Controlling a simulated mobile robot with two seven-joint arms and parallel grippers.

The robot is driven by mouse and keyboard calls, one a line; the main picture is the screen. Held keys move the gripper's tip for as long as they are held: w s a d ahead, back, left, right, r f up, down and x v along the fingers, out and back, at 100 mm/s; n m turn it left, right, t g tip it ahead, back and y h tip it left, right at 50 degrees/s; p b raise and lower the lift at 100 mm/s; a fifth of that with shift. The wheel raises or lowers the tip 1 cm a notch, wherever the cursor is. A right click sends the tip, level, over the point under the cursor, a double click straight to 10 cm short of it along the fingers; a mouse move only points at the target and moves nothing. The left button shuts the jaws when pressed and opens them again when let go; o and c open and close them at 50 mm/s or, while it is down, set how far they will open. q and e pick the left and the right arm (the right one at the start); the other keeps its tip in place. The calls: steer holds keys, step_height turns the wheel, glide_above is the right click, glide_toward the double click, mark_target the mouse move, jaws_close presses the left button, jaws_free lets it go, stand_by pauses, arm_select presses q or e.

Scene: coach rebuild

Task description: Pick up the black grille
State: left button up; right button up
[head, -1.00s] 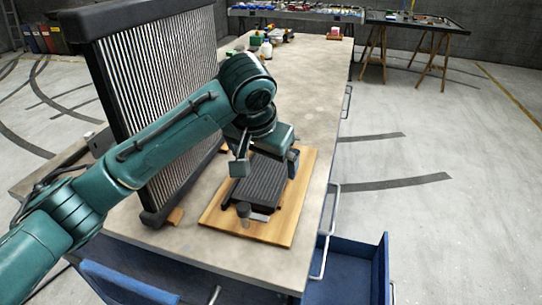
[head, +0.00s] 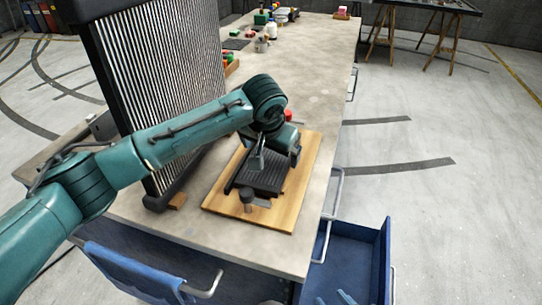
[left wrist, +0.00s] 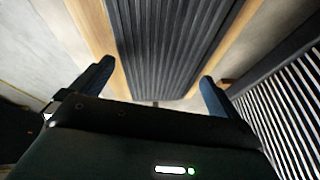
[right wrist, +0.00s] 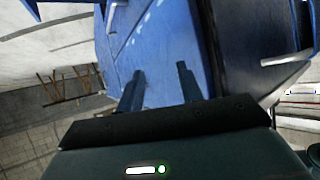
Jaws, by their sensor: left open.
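The black grille (head: 266,183), a dark ribbed panel, lies on a wooden board (head: 304,172) on the workbench. My left gripper (head: 277,158) is low over the far part of the grille and partly hides it. In the left wrist view the left gripper (left wrist: 155,90) is open, with its fingers apart on either side of the ribbed grille (left wrist: 170,40). I cannot tell whether they touch it.
A tall black-framed radiator (head: 160,75) with pale fins stands left of the board. A small grey cylinder (head: 247,196) is at the grille's near end. A blue drawer (head: 352,262) stands open at the bench's right side. The bench top (head: 310,70) behind is mostly clear.

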arm_select(q)
steer(key=shift+x, duration=1)
steer(key=shift+c, duration=0.2)
steer(key=c, duration=0.8)
steer(key=shift+r, duration=0.1)
steer(key=shift+r, duration=0.1)
